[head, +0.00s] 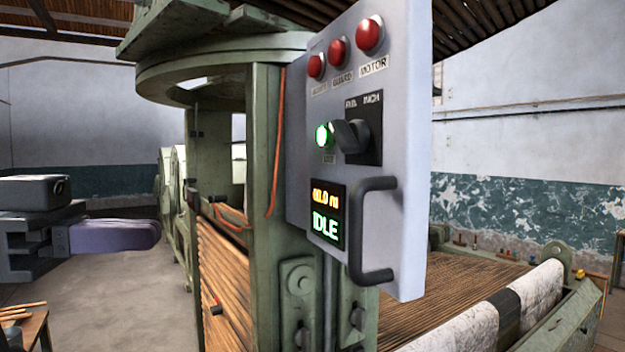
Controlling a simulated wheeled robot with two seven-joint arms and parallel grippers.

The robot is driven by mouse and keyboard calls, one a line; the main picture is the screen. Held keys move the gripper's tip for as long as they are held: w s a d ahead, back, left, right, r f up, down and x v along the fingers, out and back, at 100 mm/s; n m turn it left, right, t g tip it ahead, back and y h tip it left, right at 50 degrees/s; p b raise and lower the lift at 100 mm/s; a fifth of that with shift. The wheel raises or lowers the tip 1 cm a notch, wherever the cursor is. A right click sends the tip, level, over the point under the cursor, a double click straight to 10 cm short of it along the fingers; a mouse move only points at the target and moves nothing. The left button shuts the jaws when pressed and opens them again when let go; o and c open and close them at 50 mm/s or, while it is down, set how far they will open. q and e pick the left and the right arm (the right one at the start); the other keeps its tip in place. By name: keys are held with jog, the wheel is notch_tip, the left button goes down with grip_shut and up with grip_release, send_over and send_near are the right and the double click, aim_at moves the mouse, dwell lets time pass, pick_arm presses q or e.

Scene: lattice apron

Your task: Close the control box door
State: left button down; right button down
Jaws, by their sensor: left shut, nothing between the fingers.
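The control box door (400,150) is a light grey panel in the middle right of the head view. It stands upright and slants, its right edge free and nearer to me. It appears swung open, but the box behind it is mostly hidden. A dark handle (357,235) is on its lower right part. The door bears red lamps (338,52), a lit green lamp (323,136), a dark rotary switch (351,136) and a display (326,212) reading IDLE. My left gripper (155,236) is at the left, shut and empty, well apart from the door. My right gripper is not in view.
A green machine frame (264,180) stands behind the door, with an orange cable (279,140). A slatted wooden bed (450,288) and a pale roll (470,330) lie at lower right. A small wooden table (30,328) is at lower left. Open floor lies between gripper and machine.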

pick_arm(q)
jog(key=p, duration=0.7)
send_near(368, 210)
jog(key=s+d, duration=0.3)
jog(key=d, duration=0.2)
jog(key=shift+w+f, duration=0.1)
jog(key=shift+f, duration=0.25)
